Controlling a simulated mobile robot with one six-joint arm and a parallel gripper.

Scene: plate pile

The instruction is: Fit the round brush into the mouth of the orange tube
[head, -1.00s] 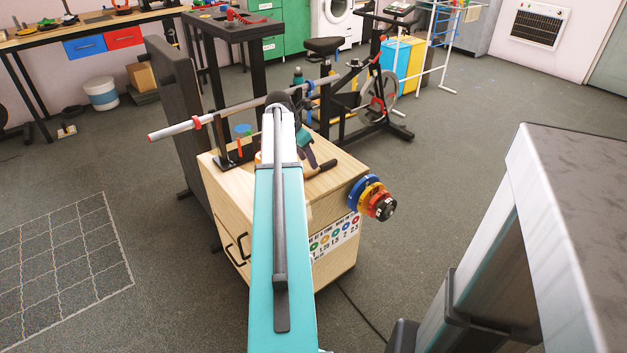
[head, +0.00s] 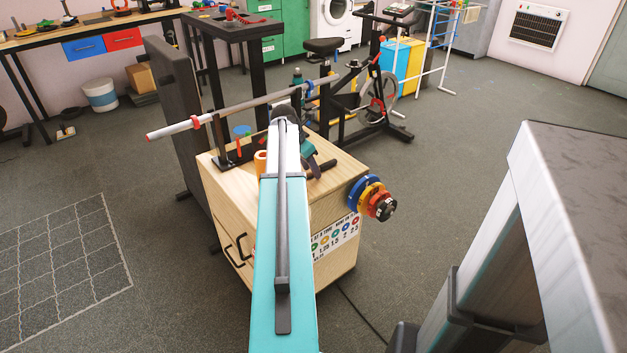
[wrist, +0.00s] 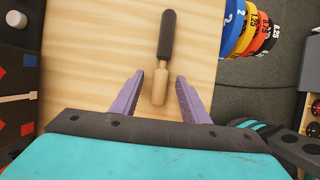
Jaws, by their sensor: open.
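The round brush (wrist: 166,35) lies on the wooden cabinet top, its black bristle end pointing away and its pale wooden handle toward me in the wrist view. Its dark end also shows in the head view (head: 322,168). My gripper (wrist: 159,79) is open, with its two purple fingers on either side of the handle and a gap showing at each side. The orange tube (head: 261,161) stands on the cabinet top just left of my arm in the head view, partly hidden by the arm. Its mouth is too small to make out.
The wooden cabinet (head: 225,195) has coloured weight discs (head: 370,196) on its right side. A long grey bar (head: 240,108) runs across behind its top. A dark upright panel (head: 180,120) stands at left. Open floor lies to the right.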

